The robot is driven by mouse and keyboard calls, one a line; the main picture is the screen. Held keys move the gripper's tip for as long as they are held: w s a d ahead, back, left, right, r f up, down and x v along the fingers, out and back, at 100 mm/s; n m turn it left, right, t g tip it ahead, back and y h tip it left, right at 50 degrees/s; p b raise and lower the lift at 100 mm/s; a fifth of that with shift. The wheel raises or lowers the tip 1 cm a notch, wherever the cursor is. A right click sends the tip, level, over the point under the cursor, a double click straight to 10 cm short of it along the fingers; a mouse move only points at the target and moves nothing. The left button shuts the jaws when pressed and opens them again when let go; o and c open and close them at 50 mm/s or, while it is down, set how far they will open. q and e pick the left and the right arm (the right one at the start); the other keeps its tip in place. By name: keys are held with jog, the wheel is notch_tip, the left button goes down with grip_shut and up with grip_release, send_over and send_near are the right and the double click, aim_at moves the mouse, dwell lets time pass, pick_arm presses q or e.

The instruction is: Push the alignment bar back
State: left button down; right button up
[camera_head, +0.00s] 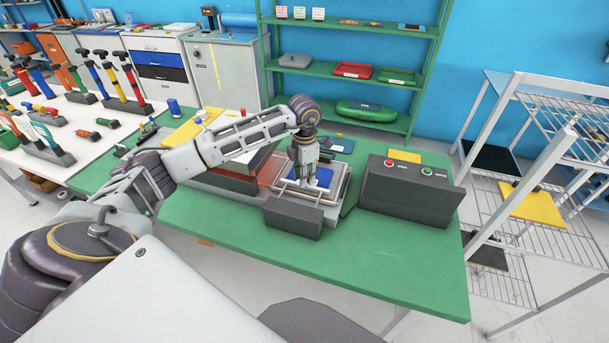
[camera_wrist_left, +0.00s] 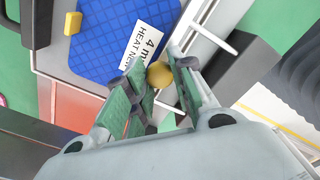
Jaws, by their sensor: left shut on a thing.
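My left gripper (camera_head: 305,178) points down over the metal tray fixture on the green bench. In the left wrist view its two green-lined fingers (camera_wrist_left: 160,92) close around a round brass knob (camera_wrist_left: 159,74). A pale metal bar (camera_wrist_left: 205,25) runs beside the knob; it looks like the alignment bar, but the fingers hide how the two join. A blue quilted board (camera_wrist_left: 115,38) with a white heat label lies beside the bar. The board also shows under the gripper in the head view (camera_head: 323,178). My right gripper is not in view.
A dark control box (camera_head: 410,185) with red and green buttons stands right of the fixture. A dark grey block (camera_head: 293,217) is at its front. A reddish glowing press (camera_head: 240,172) is to its left. The bench's front right (camera_head: 400,260) is clear.

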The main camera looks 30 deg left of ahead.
pick_arm(q)
jog(key=shift+s, duration=0.15)
jog(key=shift+s+d+b, duration=0.25)
jog(key=shift+s, duration=0.8)
jog(key=shift+s+d+b, duration=0.2)
jog(key=shift+s+d, duration=0.05)
jog(key=shift+s, duration=0.9)
jog(key=shift+d+f, duration=0.1)
jog(key=shift+s, duration=0.1)
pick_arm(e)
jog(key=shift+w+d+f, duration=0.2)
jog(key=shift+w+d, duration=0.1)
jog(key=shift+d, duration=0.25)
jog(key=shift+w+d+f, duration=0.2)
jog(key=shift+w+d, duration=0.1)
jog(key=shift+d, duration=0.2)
